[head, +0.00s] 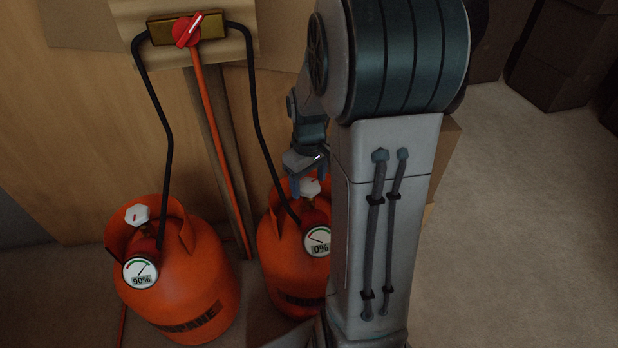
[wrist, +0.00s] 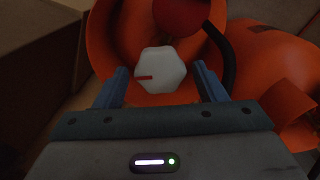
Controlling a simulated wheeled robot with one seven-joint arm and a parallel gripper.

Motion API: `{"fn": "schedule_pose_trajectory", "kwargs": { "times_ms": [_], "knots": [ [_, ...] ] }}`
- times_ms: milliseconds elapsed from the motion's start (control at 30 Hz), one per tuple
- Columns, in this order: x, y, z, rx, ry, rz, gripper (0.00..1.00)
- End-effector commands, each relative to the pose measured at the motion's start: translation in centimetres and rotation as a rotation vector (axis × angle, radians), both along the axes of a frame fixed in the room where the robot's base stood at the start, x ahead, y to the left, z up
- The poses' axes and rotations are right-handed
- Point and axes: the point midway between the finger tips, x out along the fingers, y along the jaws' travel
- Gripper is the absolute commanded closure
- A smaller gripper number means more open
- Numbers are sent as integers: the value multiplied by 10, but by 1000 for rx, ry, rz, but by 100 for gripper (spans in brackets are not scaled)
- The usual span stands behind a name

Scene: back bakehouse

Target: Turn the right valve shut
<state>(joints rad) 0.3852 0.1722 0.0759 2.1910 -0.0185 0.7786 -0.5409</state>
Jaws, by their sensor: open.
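The right valve (head: 309,188) is a white faceted knob with a red mark, on top of the right orange propane cylinder (head: 278,250), whose gauge (head: 317,240) reads 0%. My gripper (head: 306,184) is above it, pointing down. In the wrist view the knob (wrist: 160,70) lies beyond the open fingers of my gripper (wrist: 163,84), roughly centred between them, its red mark pointing left. I cannot tell whether the fingers touch it. The left cylinder (head: 190,295) has a similar white valve (head: 138,215) and a gauge (head: 140,271) reading 90%. My arm hides part of the right cylinder.
A red changeover lever (head: 187,31) sits on a brass block (head: 160,33) on the wall, with black hoses (head: 163,130) running to both cylinders. A cardboard box (head: 447,150) stands behind my arm. Dark boxes (head: 565,60) stand at the back right. The floor (head: 500,220) at right is clear.

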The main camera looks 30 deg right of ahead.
Motion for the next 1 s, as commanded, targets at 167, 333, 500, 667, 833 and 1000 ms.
{"fn": "schedule_pose_trajectory", "kwargs": {
  "times_ms": [167,333,500,667,833,1000],
  "knots": [
    [0,0,0,0,0,0,52],
    [0,0,0,0,0,0,80],
    [0,0,1,0,0,-9,80],
    [0,0,1,1,1,-50,80],
    [0,1,2,1,2,-145,80],
    [0,1,3,0,2,-287,80]
  ]
}}
